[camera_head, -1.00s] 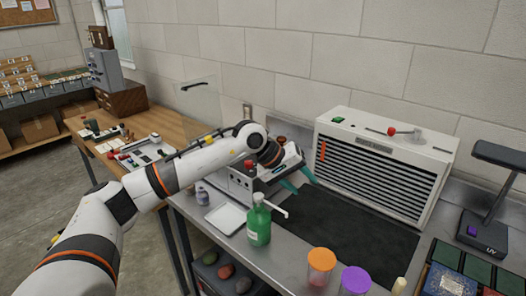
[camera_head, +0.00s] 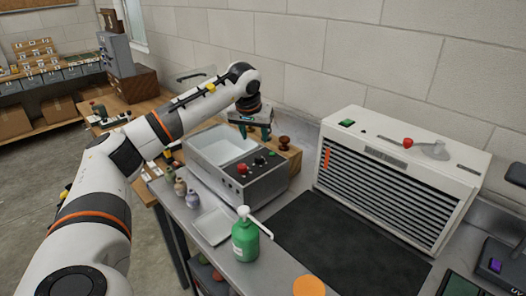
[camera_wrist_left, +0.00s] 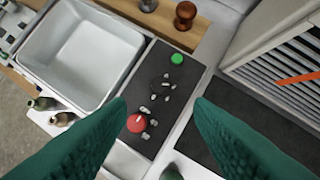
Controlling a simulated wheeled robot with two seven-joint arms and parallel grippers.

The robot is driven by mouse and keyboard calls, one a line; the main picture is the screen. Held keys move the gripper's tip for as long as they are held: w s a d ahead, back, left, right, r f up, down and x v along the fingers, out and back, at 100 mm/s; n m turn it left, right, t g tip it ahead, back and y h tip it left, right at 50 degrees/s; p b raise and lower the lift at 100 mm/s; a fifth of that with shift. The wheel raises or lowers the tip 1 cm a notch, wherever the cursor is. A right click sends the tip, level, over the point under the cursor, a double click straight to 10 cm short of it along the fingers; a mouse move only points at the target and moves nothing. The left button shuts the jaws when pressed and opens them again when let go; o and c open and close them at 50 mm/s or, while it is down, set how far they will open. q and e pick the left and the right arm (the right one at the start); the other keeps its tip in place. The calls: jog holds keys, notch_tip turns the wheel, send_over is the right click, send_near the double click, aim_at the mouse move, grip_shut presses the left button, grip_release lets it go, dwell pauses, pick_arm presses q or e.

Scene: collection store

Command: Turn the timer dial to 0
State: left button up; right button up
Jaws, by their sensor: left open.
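A grey basin unit (camera_head: 215,150) has a dark control panel (camera_head: 265,172) on its right side. In the left wrist view, the panel carries a black dial (camera_wrist_left: 160,84) ringed by white marks, a red knob (camera_wrist_left: 136,123) with white marks and a green button (camera_wrist_left: 177,59). The labels are too small to read, so I cannot tell which knob is the timer or its setting. My left gripper (camera_head: 257,133) points down above the panel's far end, open and empty. Its teal fingers (camera_wrist_left: 159,108) spread either side of the panel in the wrist view. My right gripper is out of view.
A green pump bottle (camera_head: 245,240) stands in front of the basin unit, beside a white tray (camera_head: 213,226). Small bottles (camera_head: 193,198) stand to the left. A white louvred cabinet (camera_head: 400,170) stands right, behind a clear black mat (camera_head: 335,245).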

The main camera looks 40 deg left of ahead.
pick_arm(q)
jog(key=p, duration=0.2)
send_near(259, 157)
jog(key=x, duration=0.2)
jog(key=shift+a+f, duration=0.15)
jog(key=shift+f, duration=0.25)
jog(key=x, duration=0.4)
jog(key=shift+w+f+p, duration=0.1)
jog(key=shift+w+p, duration=0.15)
jog(key=shift+p, duration=0.05)
jog(key=shift+w+f, duration=0.1)
jog(key=shift+f, duration=0.2)
jog(key=shift+a+f, duration=0.1)
jog(key=shift+f, duration=0.2)
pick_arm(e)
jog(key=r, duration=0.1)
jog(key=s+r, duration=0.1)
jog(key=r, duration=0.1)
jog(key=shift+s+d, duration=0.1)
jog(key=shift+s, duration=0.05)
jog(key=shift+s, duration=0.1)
pick_arm(q)
jog(key=c, duration=1)
jog(key=shift+w, duration=0.1)
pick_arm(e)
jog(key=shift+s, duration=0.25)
